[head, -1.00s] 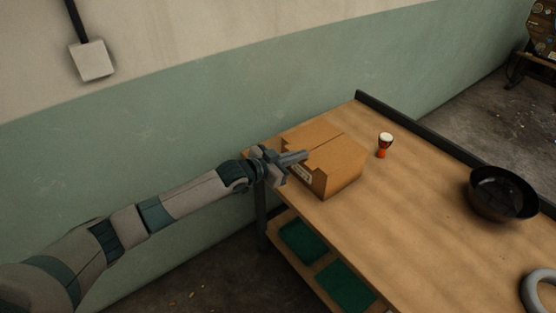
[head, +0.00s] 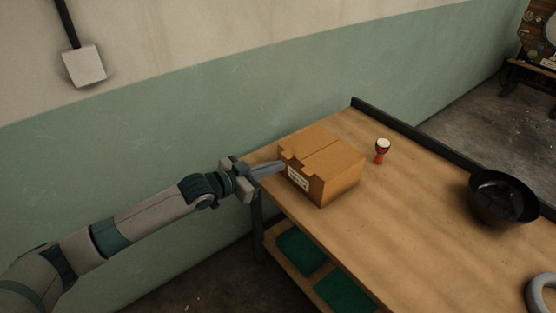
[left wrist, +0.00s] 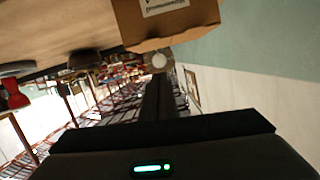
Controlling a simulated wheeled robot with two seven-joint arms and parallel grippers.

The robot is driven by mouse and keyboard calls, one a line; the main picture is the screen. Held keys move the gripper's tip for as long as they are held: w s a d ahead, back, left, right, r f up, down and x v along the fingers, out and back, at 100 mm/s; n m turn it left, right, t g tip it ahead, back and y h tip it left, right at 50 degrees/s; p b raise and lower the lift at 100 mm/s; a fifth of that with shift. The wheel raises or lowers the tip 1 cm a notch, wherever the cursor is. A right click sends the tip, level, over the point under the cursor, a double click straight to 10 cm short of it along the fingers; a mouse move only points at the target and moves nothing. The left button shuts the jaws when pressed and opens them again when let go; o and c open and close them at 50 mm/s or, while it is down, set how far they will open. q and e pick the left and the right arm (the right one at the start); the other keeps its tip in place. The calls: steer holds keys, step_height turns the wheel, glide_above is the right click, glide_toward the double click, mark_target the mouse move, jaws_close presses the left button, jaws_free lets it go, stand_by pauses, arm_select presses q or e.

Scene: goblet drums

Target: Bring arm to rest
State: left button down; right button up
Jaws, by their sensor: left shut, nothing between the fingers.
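My left arm comes in from the left in the head view. Its gripper (head: 268,168) is shut and empty, with its fingertips just left of the cardboard box's labelled side. In the left wrist view the closed fingers (left wrist: 158,95) show as a dark bar up the middle, with the box (left wrist: 165,22) beyond at the top. A small goblet drum (head: 382,151), red-orange with a white head, stands upright on the table behind the box. My right gripper is not in view.
The closed cardboard box (head: 322,166) stands at the table's left end. A black pan (head: 502,197) and a grey ring (head: 542,292) are at the right. The wooden table (head: 420,240) is clear in the middle. Green pieces (head: 300,250) lie on the lower shelf.

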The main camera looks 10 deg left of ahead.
arm_select(q)
steer(key=a+f+n+y, duration=0.2)
steer(key=a+f, duration=0.1)
steer(key=f, duration=0.8)
steer(key=a+f+n+y, duration=0.15)
steer(key=a+f, duration=0.25)
steer(key=f, duration=0.7)
steer(key=s+a+f+n+g+y+b, duration=0.1)
steer(key=s+a+f+g+y, duration=0.1)
steer(key=s+f, duration=0.7)
steer(key=s+a+f+n+g+y, duration=0.1)
steer(key=s+a+f+y, duration=0.2)
steer(key=f, duration=1)
steer(key=s+f+g, duration=0.2)
steer(key=s+f, duration=0.6)
steer(key=s, duration=0.3)
steer(key=s+f+g, duration=0.2)
steer(key=s+f, duration=0.6)
steer(key=s, duration=0.4)
steer(key=s+d+f+g, duration=0.1)
steer(key=s+f, duration=0.1)
steer(key=s, duration=0.7)
steer(key=s+d+f+g, duration=0.1)
steer(key=s+f, duration=0.2)
steer(key=s, duration=0.6)
steer(key=s+d+f+g, duration=0.2)
steer(key=s+f, duration=0.1)
steer(key=s, duration=0.7)
steer(key=shift+b, duration=0.4)
